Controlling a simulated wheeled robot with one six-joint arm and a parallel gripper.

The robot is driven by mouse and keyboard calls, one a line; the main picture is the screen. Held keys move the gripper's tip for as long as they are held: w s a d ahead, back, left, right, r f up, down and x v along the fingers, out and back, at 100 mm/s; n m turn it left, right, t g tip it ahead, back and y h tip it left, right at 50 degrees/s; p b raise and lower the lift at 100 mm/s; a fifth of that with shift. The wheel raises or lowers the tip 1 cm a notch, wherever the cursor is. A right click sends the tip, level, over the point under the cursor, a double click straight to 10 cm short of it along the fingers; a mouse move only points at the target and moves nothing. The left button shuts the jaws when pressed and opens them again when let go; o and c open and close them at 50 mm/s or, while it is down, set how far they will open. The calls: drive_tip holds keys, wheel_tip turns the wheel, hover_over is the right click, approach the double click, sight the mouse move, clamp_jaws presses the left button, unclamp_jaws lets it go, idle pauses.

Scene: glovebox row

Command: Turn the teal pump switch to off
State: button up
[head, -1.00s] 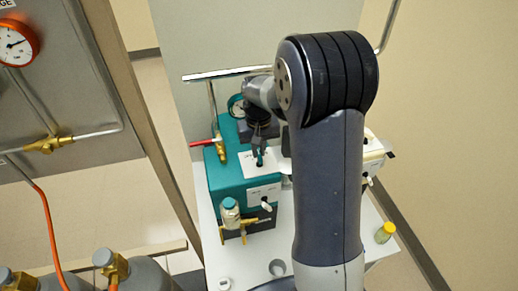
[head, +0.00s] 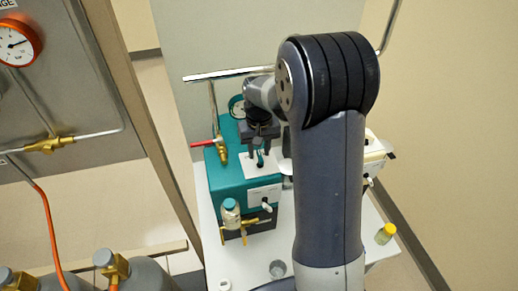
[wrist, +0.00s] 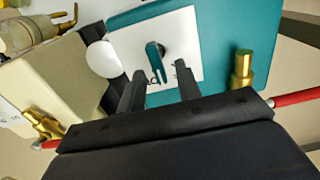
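The teal pump switch is a small teal lever (wrist: 153,58) on a dark round hub, set on a white label plate (wrist: 183,28). The plate lies on top of the teal pump box (head: 222,180); the lever shows small in the head view (head: 260,160). My gripper (wrist: 159,70) is open, with its two dark fingers apart. In the wrist view the lever's free end appears between the fingertips, with a gap on each side. Whether the fingertips reach down to the lever's height is unclear. Part of the printing on the plate is hidden by the fingers.
A bottle with a teal cap (head: 231,212) is at the pump's front. A cream unit (head: 372,150) stands on the right, and a yellow-capped vial (head: 385,233) sits at the white table's edge.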

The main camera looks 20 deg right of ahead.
sight(259, 153)
wheel_tip(259, 153, up, 11)
drive_tip(key=shift+b, duration=0.45)
drive_tip(key=shift+f, duration=0.2)
wheel_tip(259, 153, down, 10)
drive_tip(key=shift+f+p, duration=0.2)
drive_tip(key=shift+p, duration=0.3)
drive_tip(key=shift+f+m, duration=0.1)
drive_tip(key=shift+m, duration=0.2)
